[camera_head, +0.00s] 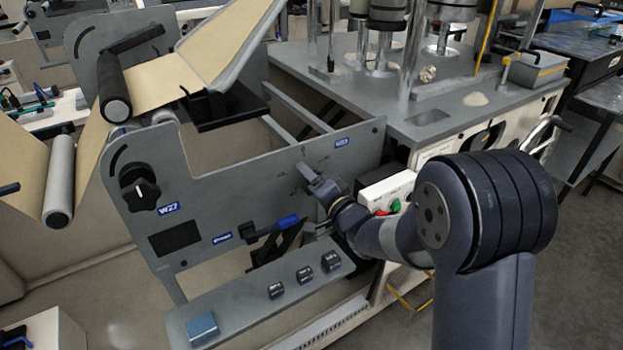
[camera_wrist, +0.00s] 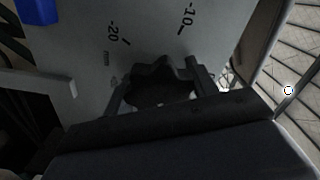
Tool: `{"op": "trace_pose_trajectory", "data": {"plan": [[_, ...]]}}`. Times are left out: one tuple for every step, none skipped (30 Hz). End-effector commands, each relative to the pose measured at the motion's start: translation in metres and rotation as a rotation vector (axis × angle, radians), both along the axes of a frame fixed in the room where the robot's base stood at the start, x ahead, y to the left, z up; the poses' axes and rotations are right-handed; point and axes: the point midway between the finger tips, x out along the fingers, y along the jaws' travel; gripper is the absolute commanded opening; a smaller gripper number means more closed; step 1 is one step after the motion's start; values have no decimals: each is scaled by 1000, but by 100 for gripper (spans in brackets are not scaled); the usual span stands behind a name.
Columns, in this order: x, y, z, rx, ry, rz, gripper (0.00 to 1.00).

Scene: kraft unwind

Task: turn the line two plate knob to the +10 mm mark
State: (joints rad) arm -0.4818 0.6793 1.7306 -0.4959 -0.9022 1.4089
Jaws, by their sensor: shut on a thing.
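In the wrist view a black lobed knob (camera_wrist: 157,84) sits on the grey plate (camera_wrist: 90,40). The marks "-20" and "-10" are printed on the plate beyond it. My gripper (camera_wrist: 158,92) has a finger on each side of the knob and is shut on it. The knob's near part and any pointer line on it are hidden by my gripper, so its setting cannot be read. The +10 mark is not visible. In the head view my gripper (camera_head: 315,185) reaches the right part of the upright grey plate (camera_head: 240,165) and hides the knob.
Another black knob (camera_head: 140,188) with a white pointer is on the plate's left. A blue-handled lever (camera_head: 286,222) is below my gripper. A white box with red and green buttons (camera_head: 388,190) stands close behind my wrist.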

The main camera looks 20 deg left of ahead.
Motion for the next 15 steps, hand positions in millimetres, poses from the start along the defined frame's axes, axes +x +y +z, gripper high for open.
{"op": "trace_pose_trajectory", "data": {"plan": [[0,0,0,2,1,-1,32],[0,0,0,1,0,-1,32],[0,0,0,1,0,-1,32],[0,0,0,1,0,-1,32],[0,0,0,1,0,-1,32],[0,0,0,1,0,-1,32],[0,0,0,1,0,-1,32],[0,0,0,0,1,-1,32],[0,0,0,0,0,-1,58],[0,0,0,0,0,-1,61],[0,0,0,0,0,-1,63],[0,0,0,0,0,-1,66],[0,0,0,0,0,-1,69],[0,0,0,0,0,-1,71],[0,0,0,0,0,-1,75]]}}
